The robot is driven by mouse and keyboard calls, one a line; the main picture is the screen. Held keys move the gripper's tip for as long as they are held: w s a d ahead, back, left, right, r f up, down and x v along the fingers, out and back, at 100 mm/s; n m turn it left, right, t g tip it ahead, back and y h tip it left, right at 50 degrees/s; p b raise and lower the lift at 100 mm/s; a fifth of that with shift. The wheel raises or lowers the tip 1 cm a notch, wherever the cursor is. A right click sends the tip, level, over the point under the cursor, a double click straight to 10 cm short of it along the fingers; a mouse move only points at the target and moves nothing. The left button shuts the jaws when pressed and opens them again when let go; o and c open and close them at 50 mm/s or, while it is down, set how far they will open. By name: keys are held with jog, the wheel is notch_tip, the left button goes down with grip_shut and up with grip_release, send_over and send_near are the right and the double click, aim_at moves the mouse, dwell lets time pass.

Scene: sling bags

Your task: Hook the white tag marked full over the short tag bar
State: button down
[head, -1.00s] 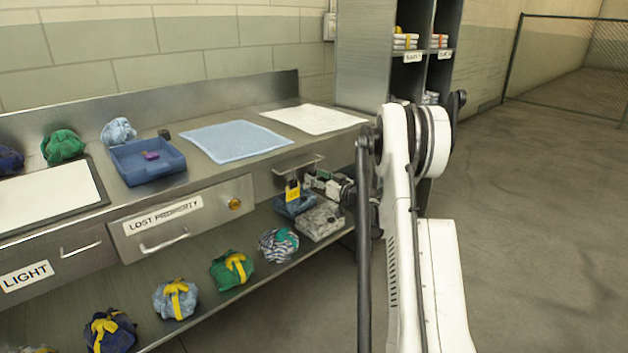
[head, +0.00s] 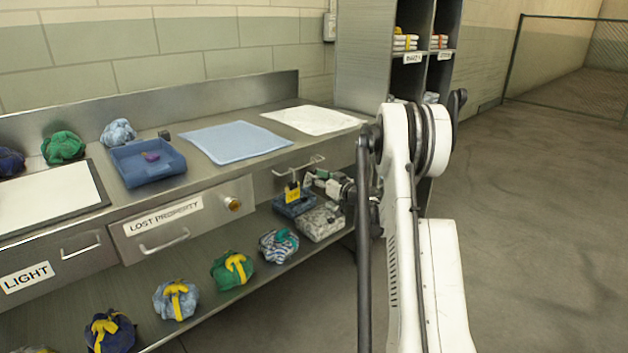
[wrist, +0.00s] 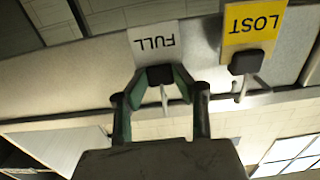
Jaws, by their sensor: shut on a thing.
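The white tag marked FULL (wrist: 158,44) is upside down in the wrist view, its dark block between the fingertips of my gripper (wrist: 160,76). My gripper is shut on it. In the head view my gripper (head: 324,181) is at the counter front, just right of the yellow tag (head: 292,194); the white tag is too small to make out surely there. The tag bar (head: 300,164) sticks out from the counter front above. The yellow tag, marked LOST (wrist: 254,26), is beside the white tag in the wrist view, apart from it. Contact between white tag and bar cannot be told.
A blue bundle (head: 294,208) and a grey patterned bundle (head: 320,222) lie on the lower shelf (head: 250,302) below my gripper. The lost property drawer (head: 180,227) is to the left. A blue tray (head: 128,174) and cloth (head: 240,141) are on the counter. Floor at right is clear.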

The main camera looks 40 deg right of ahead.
jog(key=shift+r+p, duration=0.45)
jog(key=shift+r, duration=0.6)
jog(key=shift+s, duration=0.1)
jog(key=shift+s+a, duration=0.1)
jog(key=shift+s, duration=0.2)
jog(key=s+b, duration=0.1)
jog(key=s, duration=0.6)
jog(key=shift+d, duration=0.35)
jog(key=shift+s, duration=0.1)
dwell(0.3)
